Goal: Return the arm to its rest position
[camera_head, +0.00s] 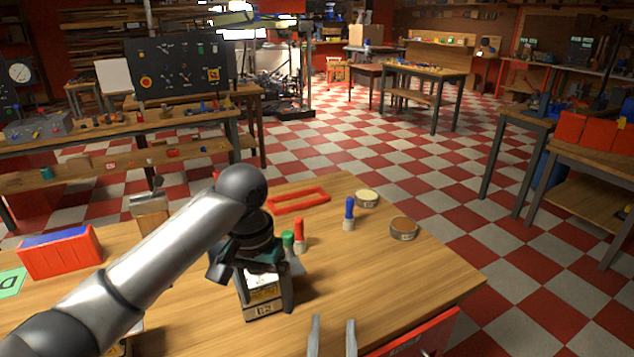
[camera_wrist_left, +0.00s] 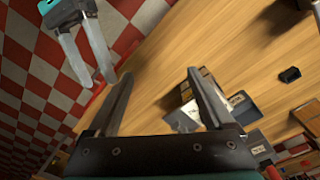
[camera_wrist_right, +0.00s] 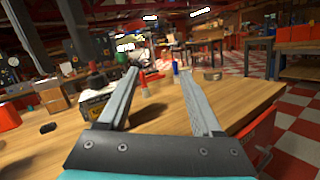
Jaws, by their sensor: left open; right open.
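My left gripper (camera_head: 264,300) comes in from the left over the wooden table (camera_head: 400,275) and points down. Its fingers are open. A small dark box with a white and yellow label (camera_head: 262,297) appears between or just behind them in the head view; I cannot tell whether they touch it. In the left wrist view, labelled boxes (camera_wrist_left: 238,103) lie near one fingertip. My right gripper (camera_head: 332,335) shows as two parted, empty fingertips at the table's front edge. It also shows in the left wrist view (camera_wrist_left: 85,60).
On the table stand a red frame (camera_head: 298,200), a red-topped bottle (camera_head: 299,234), a blue-topped bottle (camera_head: 349,213), two round tins (camera_head: 367,198) (camera_head: 404,229) and a red bin (camera_head: 60,252). A red drawer (camera_head: 425,338) is at the front edge. The table's right part is fairly clear.

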